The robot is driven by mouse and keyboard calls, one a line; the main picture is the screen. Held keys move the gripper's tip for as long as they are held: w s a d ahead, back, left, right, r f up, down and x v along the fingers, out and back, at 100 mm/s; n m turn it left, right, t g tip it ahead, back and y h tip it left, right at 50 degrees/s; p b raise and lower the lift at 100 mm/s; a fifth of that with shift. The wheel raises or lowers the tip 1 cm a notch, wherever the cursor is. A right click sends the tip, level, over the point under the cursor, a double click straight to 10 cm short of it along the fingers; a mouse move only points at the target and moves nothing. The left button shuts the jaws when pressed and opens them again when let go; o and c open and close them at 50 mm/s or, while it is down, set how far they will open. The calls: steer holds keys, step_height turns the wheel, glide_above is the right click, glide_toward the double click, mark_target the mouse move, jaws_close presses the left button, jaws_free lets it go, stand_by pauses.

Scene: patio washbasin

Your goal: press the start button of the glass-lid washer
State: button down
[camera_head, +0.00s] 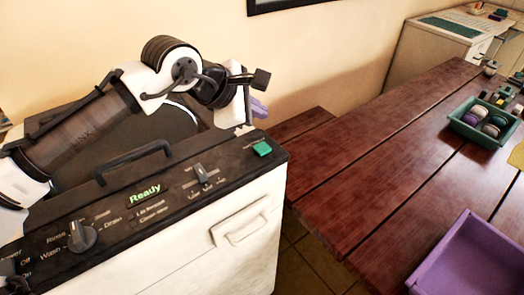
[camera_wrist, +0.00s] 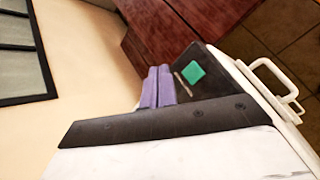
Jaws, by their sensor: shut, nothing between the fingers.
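The washer (camera_head: 240,245) has a white front and a black control panel with a lit "Ready" display (camera_head: 145,194). Its green square button (camera_head: 262,148) sits at the panel's right end; it also shows in the wrist view (camera_wrist: 194,73). My gripper (camera_head: 259,109), with purple fingers, is above and behind the button, apart from it. The fingers are together and empty, and in the wrist view (camera_wrist: 158,86) they lie just left of the button. My arm hides part of the washer's top.
A dial (camera_head: 82,236), a slider (camera_head: 201,174) and a black handle (camera_head: 132,160) are on the washer. A brown plank table (camera_head: 390,150) to the right bears a green tray (camera_head: 462,125) and a purple tray (camera_head: 465,270). A wall stands behind. Space above the button looks clear.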

mark_target(258, 149)
step_height(258, 149, down, 7)
steer(key=b, duration=0.4)
steer(key=shift+r, duration=0.2)
steer(key=shift+f, duration=0.1)
stand_by(1.6)
steer(key=shift+f+b, duration=0.3)
steer(key=shift+b, duration=0.05)
